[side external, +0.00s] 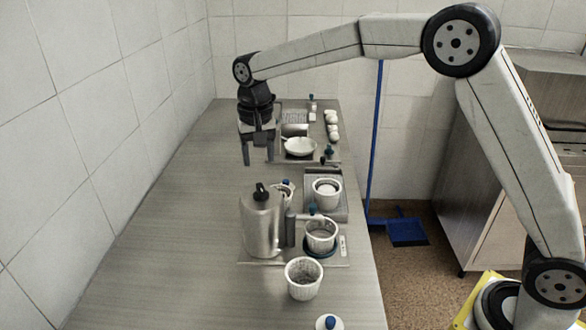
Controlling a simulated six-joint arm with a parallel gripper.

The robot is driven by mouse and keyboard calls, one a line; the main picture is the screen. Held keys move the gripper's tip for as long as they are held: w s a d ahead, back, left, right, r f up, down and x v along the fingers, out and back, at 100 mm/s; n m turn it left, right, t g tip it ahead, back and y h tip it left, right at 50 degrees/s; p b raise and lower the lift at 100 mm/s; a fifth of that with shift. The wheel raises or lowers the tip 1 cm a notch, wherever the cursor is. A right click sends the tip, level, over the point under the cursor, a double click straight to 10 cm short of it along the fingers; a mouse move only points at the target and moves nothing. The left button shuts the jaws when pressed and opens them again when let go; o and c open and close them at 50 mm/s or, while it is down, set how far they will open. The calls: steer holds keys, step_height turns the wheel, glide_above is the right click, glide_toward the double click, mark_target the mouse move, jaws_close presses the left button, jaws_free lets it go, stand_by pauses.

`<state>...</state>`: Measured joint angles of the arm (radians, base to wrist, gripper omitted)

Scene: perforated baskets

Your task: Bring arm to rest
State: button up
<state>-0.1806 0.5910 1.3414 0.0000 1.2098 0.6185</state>
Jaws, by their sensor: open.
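My gripper (259,163) hangs above the far half of the table, pointing down. Its two fingers are apart with nothing between them. It appears to the left of a white bowl (300,146). White ribbed baskets stand on the table: one (304,281) near the front, one (321,236) on a dark blue ring, and one (327,194) on a grey square device. Dark grains show in the front basket.
A metal kettle (262,225) with a black knob stands mid-table. Several white round items (333,128) line the far right. A blue-knobbed lid (330,322) is at the front edge. The table's left side (170,215) is clear. A blue broom (377,150) and dustpan (408,232) are beyond the right edge.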

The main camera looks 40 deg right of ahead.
stand_by(0.4)
steer(key=s+d+f+n+t, duration=0.1)
steer(key=s+d+f, duration=0.2)
steer(key=s, duration=0.5)
steer(key=s+d+f+n, duration=0.2)
steer(key=s+d+f, duration=0.1)
steer(key=s, duration=0.5)
steer(key=s+d+f+n+t, duration=0.1)
steer(key=s+d+f+n, duration=0.1)
steer(key=s, duration=0.6)
step_height(320, 180, down, 2)
steer(key=shift+d+f+t, duration=0.15)
steer(key=shift+d+t, duration=0.15)
steer(key=shift+d, duration=0.45)
